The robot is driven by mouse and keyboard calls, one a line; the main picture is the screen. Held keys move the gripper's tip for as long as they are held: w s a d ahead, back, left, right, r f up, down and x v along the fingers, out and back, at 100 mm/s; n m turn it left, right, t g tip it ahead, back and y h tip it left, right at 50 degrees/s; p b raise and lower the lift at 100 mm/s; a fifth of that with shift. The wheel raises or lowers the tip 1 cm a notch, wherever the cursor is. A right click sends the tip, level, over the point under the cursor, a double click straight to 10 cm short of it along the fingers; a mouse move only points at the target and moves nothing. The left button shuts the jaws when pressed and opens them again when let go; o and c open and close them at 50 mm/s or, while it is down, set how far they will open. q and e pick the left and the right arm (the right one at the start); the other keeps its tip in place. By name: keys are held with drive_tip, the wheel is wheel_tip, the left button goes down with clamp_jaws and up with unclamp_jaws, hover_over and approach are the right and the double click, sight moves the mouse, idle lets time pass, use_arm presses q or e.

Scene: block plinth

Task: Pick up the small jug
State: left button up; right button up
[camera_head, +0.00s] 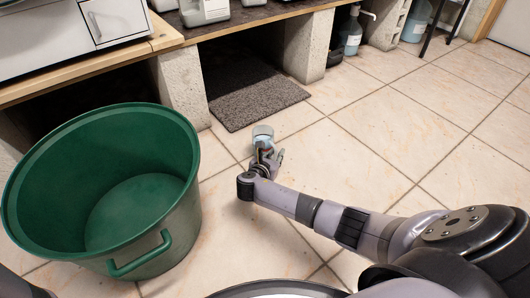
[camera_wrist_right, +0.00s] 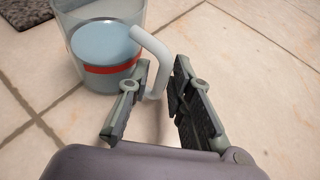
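The small jug (camera_head: 263,132) stands on the tiled floor in front of the grey mat in the head view. In the right wrist view the jug (camera_wrist_right: 102,45) is clear-walled, with a light blue surface inside, a red band and a pale curved handle (camera_wrist_right: 152,45). My right gripper (camera_head: 268,158) is at the jug's near side. In the right wrist view the right gripper (camera_wrist_right: 160,75) is open, with its fingers on either side of the lower handle and gaps showing. One finger is close to the jug's body. My left gripper is not in view.
A large green tub (camera_head: 170,215) stands on the floor at left. A grey mat (camera_head: 255,100) lies behind the jug, between concrete block supports (camera_head: 185,88) under a wooden counter (camera_head: 240,22). Bottles (camera_head: 350,35) stand at the back. Floor to the right is clear.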

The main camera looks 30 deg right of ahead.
drive_tip(key=shift+w+d, duration=0.1)
drive_tip(key=shift+d, duration=0.05)
clamp_jaws()
idle(0.6)
